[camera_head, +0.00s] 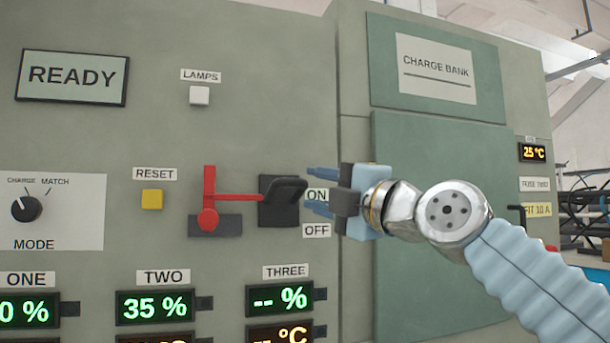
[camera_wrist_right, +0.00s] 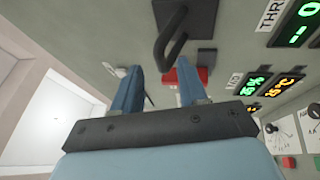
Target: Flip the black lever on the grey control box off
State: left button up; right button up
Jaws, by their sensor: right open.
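The black lever (camera_head: 289,188) is a loop-shaped handle on a black plate (camera_head: 278,215) on the grey-green control box (camera_head: 270,100). Its handle sticks out at the upper part of the plate, nearer the ON label (camera_head: 317,194) than the OFF label (camera_head: 316,230). My right gripper (camera_head: 312,189) is open and empty, just right of the lever, its fingers pointing left at it. In the right wrist view the lever (camera_wrist_right: 172,38) lies just beyond the open fingertips (camera_wrist_right: 160,68), apart from them as far as I can tell. My left gripper is not in view.
A red lever (camera_head: 209,190) stands left of the black one, its red bar reaching toward the black plate. A yellow reset button (camera_head: 152,199), a mode knob (camera_head: 25,209) and lit displays (camera_head: 155,307) are nearby. The green charge bank door (camera_head: 425,260) is behind my arm.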

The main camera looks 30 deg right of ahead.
aim_at(301, 183)
jog(key=shift+p+x, duration=0.45)
jog(key=shift+x, duration=1.35)
grip_shut()
jog(key=shift+r, duration=0.1)
